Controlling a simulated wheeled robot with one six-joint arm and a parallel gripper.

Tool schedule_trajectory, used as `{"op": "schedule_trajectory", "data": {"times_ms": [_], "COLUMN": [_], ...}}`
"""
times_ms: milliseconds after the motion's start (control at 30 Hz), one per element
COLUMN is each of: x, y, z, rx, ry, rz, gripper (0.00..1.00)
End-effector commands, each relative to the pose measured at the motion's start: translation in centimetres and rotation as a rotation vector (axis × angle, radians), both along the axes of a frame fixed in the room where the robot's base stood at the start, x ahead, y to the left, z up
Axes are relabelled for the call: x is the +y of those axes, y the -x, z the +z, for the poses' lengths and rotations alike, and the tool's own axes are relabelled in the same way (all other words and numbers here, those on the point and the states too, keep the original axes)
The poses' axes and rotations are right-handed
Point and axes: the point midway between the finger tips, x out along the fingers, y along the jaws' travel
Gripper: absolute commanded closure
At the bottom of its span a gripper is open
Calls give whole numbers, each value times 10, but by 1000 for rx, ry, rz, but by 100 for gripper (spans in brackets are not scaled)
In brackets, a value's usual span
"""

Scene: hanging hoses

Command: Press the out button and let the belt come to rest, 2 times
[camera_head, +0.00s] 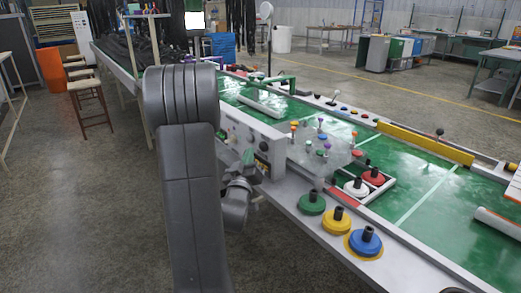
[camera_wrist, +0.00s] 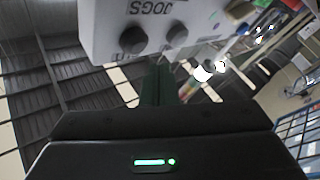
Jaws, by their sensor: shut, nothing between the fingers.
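A pale control box (camera_head: 262,143) stands at the near edge of the green belt (camera_head: 440,192), just right of my arm. In the wrist view the box (camera_wrist: 105,25) fills the top, with upside-down lettering that reads JOGS. Two dark round buttons, a left one (camera_wrist: 132,40) and a right one (camera_wrist: 176,35), show on its face. I cannot tell which is the out button. My gripper (camera_wrist: 161,72) is shut and empty, its fingertips just below and between the two buttons. I cannot tell whether they touch the box. My arm hides part of the box in the head view.
Green (camera_head: 311,203), yellow (camera_head: 336,220) and blue (camera_head: 365,242) discs with dark knobs sit along the near rail. A clear block with coloured pegs (camera_head: 322,152) stands beside the box. Stools (camera_head: 90,100) stand at left on open floor.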

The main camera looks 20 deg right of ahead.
Motion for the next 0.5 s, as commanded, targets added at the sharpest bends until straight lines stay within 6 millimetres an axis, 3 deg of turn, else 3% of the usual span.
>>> {"op": "schedule_trajectory", "data": {"times_ms": [300,500], "x": [31,37], "y": [11,14], "z": [-1,-1], "rx": [-1,0], "ry": [-1,-1], "rz": [2,-1], "gripper": [100,100]}}
